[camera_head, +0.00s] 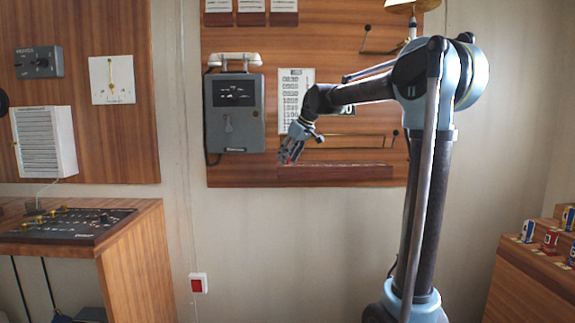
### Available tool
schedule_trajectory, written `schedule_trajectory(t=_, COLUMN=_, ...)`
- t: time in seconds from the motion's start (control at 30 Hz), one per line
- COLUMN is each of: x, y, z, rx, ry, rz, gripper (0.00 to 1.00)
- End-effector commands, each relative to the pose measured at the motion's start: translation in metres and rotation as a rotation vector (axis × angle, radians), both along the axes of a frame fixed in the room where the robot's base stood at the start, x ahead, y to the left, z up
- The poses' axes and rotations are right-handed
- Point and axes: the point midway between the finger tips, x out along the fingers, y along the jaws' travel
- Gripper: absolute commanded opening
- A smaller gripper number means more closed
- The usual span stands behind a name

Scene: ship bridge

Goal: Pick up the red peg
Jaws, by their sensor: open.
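My gripper (289,156) hangs tilted downward at the left end of a reddish-brown ledge (345,173) on the wooden wall panel. Its jaws are open. A small red spot (287,161), which may be the red peg, shows at the fingertips. It is too small to tell its shape, or whether it stands between the fingers or just behind them. The fingers partly hide it and the left end of the ledge.
A grey wall telephone box (236,112) is close left of my gripper. A white printed chart (293,95) hangs behind my arm. A control console (70,225) stands at left, and a wooden cabinet with small coloured items (550,240) at right. A red wall switch (197,284) sits low.

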Motion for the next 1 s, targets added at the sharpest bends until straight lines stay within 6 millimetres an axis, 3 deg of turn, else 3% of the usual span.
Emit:
schedule_trajectory(t=0.1, x=0.000, y=0.000, z=0.000, rx=0.000, ry=0.000, rz=0.000, gripper=0.41)
schedule_trajectory(t=0.3, x=0.000, y=0.000, z=0.000, rx=0.000, ry=0.000, rz=0.000, gripper=0.05)
schedule_trajectory(t=0.73, x=0.000, y=0.000, z=0.004, rx=0.000, ry=0.000, rz=0.000, gripper=0.05)
schedule_trajectory(t=1.0, x=-0.001, y=-0.002, z=0.039, rx=0.000, ry=0.000, rz=-0.001, gripper=0.05)
